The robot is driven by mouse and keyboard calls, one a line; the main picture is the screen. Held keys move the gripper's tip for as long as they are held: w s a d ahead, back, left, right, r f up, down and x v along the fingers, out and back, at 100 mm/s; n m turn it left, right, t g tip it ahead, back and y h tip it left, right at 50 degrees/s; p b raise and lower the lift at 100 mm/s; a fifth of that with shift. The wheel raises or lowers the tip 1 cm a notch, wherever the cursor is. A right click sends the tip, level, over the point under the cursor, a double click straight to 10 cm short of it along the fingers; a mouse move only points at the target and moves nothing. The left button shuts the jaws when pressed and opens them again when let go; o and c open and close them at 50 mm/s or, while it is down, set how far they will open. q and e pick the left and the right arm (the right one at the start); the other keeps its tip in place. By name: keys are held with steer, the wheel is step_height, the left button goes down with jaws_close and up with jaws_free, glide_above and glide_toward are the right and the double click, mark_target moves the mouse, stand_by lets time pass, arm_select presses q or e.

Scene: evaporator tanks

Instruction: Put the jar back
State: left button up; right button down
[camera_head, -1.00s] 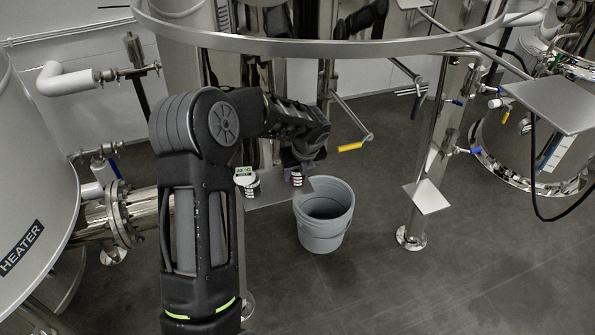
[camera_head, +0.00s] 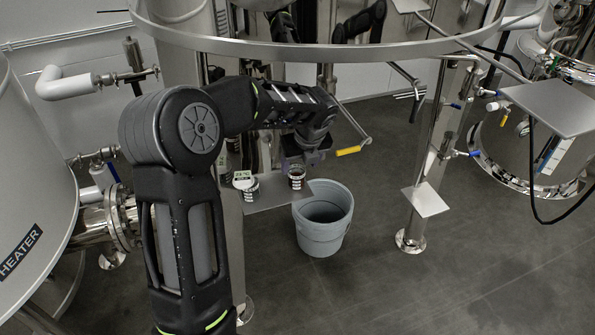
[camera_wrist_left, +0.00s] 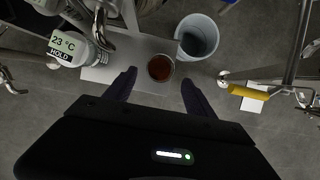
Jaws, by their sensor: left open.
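A small glass jar (camera_head: 297,180) with reddish-brown contents stands upright on a flat metal shelf (camera_head: 275,198), near its right side. My left gripper (camera_head: 304,161) is just above and behind it in the head view. In the left wrist view the same jar (camera_wrist_left: 160,68) shows from above, around the middle of the gap between my open fingers (camera_wrist_left: 158,82). The fingers look clear of it on both sides. My right gripper is not in view.
A grey bucket (camera_head: 323,238) stands on the floor right of the shelf. A yellow-handled lever (camera_head: 348,151) juts out right of my left gripper. A large metal ring (camera_head: 330,50) spans above. The heater tank (camera_head: 30,190) is at left. Open floor lies at right.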

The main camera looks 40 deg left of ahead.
arm_select(q)
steer(key=v, duration=0.4)
steer(key=shift+d+r, duration=0.1)
steer(key=shift+r, duration=0.2)
stand_by(0.5)
steer(key=s+d+f+n+g+h, duration=0.1)
steer(key=s+d+f+n+h, duration=0.4)
steer(key=d+f, duration=0.7)
steer(key=s+d+f+n+h, duration=0.2)
steer(key=s+d+f+n, duration=0.4)
steer(key=d+f, duration=0.65)
steer(key=s+d+f+n, duration=0.3)
steer(key=s+f+n, duration=0.1)
steer(key=s+n, duration=0.3)
steer(key=s+d+f+n+g+h, duration=0.1)
steer(key=s+d+f+n, duration=0.3)
steer(key=s+n, duration=0.4)
steer(key=shift+s+d+f+n, duration=0.25)
steer(key=shift+f+n, duration=0.15)
steer(key=shift+f, duration=0.3)
steer(key=shift+w, duration=0.1)
